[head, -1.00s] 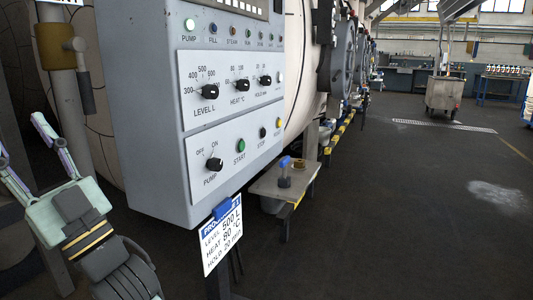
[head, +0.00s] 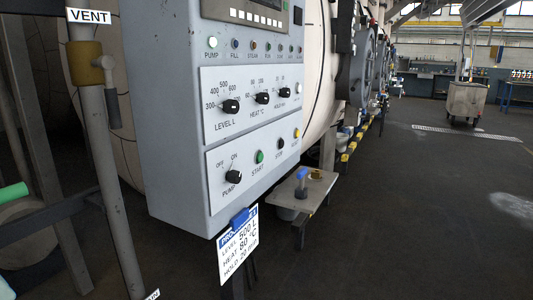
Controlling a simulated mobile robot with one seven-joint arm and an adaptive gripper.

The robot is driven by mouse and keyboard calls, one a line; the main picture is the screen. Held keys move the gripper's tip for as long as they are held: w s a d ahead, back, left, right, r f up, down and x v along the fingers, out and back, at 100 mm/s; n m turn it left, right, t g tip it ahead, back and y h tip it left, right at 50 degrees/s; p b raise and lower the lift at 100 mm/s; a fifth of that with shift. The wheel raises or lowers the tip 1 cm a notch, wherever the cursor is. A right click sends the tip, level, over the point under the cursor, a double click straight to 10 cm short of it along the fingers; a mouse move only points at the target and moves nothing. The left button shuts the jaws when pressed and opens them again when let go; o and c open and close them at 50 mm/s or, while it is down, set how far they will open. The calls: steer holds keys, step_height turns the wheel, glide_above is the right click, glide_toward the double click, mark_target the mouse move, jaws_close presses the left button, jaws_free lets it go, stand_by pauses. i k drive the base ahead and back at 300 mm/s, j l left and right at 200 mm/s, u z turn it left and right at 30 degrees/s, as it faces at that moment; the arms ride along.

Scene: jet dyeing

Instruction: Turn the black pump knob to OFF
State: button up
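The black pump knob (head: 233,177) is at the lower left of the grey control panel (head: 190,120), above the label PUMP. OFF is printed to its upper left and ON above it. Its ridge seems to slant to the upper left, toward OFF, but it is too small to be sure. The PUMP lamp (head: 212,42) at the top of the panel looks pale and unlit. My gripper is not in view, and nothing touches the knob.
Green START (head: 259,157) and dark STOP (head: 280,144) buttons sit right of the knob. Three black dials are above. A settings card (head: 238,245) hangs below the panel. A pipe (head: 108,170) stands at left, a small table (head: 318,192) at right.

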mark_target(234, 177)
steer(key=i+l, duration=0.15)
steer(key=l, duration=0.15)
steer(key=i+l, duration=0.2)
steer(key=l, duration=0.15)
steer(key=i+l, duration=0.15)
steer(key=l, duration=0.15)
steer(key=i+l, duration=0.2)
steer(key=l, duration=0.15)
